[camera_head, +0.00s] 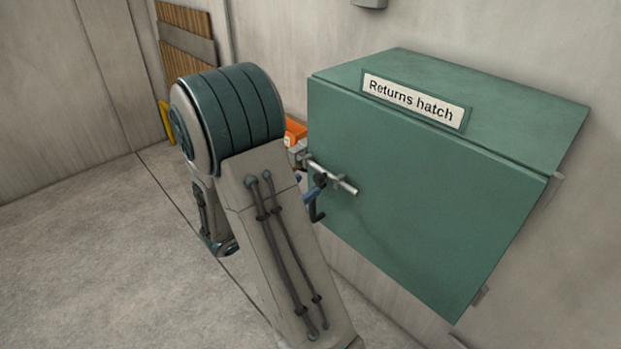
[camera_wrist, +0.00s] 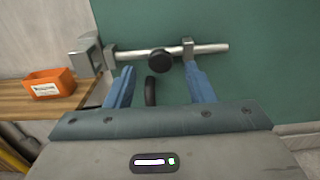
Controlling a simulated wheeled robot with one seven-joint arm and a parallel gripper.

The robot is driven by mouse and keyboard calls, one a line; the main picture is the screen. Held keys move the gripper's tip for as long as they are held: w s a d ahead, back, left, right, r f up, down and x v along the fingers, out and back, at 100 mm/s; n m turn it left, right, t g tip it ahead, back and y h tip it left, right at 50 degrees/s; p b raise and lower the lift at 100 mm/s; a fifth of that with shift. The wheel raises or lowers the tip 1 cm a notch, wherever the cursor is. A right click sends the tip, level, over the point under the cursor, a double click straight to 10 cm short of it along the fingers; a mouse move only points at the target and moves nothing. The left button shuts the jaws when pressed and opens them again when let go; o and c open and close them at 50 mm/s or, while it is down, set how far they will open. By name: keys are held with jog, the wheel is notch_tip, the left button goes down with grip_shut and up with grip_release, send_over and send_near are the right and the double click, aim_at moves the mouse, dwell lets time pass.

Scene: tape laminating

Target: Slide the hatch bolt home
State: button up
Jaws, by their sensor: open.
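The hatch bolt is a silver rod (camera_wrist: 212,48) lying across the green hatch door (camera_wrist: 260,85), held by two small brackets, with a round black knob (camera_wrist: 160,62) below it. It also shows in the head view (camera_head: 343,183), left on the hatch front (camera_head: 420,190). A grey block (camera_wrist: 85,54) stands left of the rod; I cannot tell whether the rod's end enters it. My gripper (camera_wrist: 159,67) is open, its blue fingers on either side of the knob; contact cannot be told. In the head view my arm hides most of the gripper (camera_head: 316,186).
A dark curved handle (camera_wrist: 151,91) shows below the knob, between my fingers. An orange bin (camera_wrist: 48,84) sits on a wooden shelf (camera_wrist: 30,107) to the left. A sign reading "Returns hatch" (camera_head: 415,100) is on the sloped top. The floor at left is clear.

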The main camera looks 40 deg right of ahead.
aim_at(316, 180)
jog(key=shift+w+d, duration=0.1)
jog(key=shift+d, duration=1.5)
grip_shut()
jog(key=shift+w+a, duration=0.2)
jog(key=shift+w, duration=1.95)
grip_release()
jog(key=shift+w, duration=0.2)
jog(key=shift+s, duration=0.1)
